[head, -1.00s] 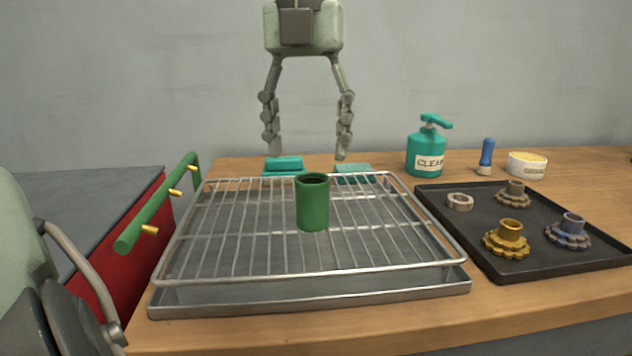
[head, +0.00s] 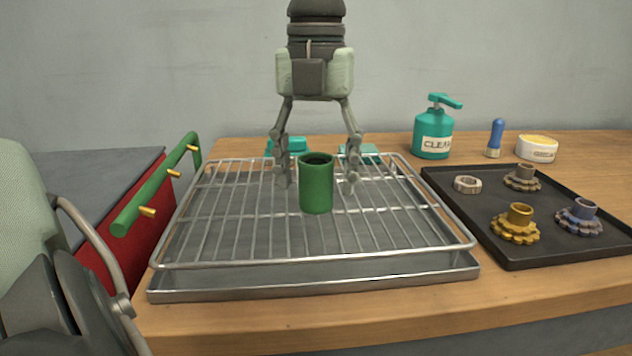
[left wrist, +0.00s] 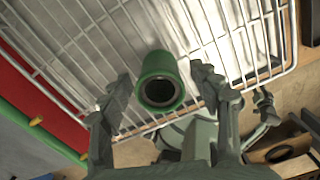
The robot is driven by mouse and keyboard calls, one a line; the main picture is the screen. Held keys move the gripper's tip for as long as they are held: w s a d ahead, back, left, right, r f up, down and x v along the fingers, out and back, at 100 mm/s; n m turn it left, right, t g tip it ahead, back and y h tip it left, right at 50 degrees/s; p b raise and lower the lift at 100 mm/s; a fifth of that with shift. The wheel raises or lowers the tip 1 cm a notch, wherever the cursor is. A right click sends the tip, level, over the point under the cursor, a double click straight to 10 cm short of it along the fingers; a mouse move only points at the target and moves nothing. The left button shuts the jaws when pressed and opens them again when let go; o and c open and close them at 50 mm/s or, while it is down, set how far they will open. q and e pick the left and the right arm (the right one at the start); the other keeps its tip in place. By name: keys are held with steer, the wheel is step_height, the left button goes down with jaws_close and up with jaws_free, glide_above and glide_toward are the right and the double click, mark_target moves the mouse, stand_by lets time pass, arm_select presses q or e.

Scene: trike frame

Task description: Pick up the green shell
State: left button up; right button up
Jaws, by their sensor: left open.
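The green shell (head: 316,184) is a short hollow cylinder standing upright on the wire rack (head: 250,240). My left gripper (head: 318,186) hangs fingers down over the rack, open, with one finger to each side of the shell and apart from it in the head view. It seems a little behind the shell there. In the left wrist view the shell (left wrist: 161,82) shows its open end, between and just beyond the fingertips of the open left gripper (left wrist: 160,82). My right gripper cannot be made out in either view.
A black tray (head: 480,235) with several gear-like parts and a ring lies right of the rack. A green bar with brass pegs (head: 150,195) is at left.

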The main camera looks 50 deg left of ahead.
arm_select(q)
jaws_close()
stand_by(0.3)
steer(key=shift+r, duration=0.1)
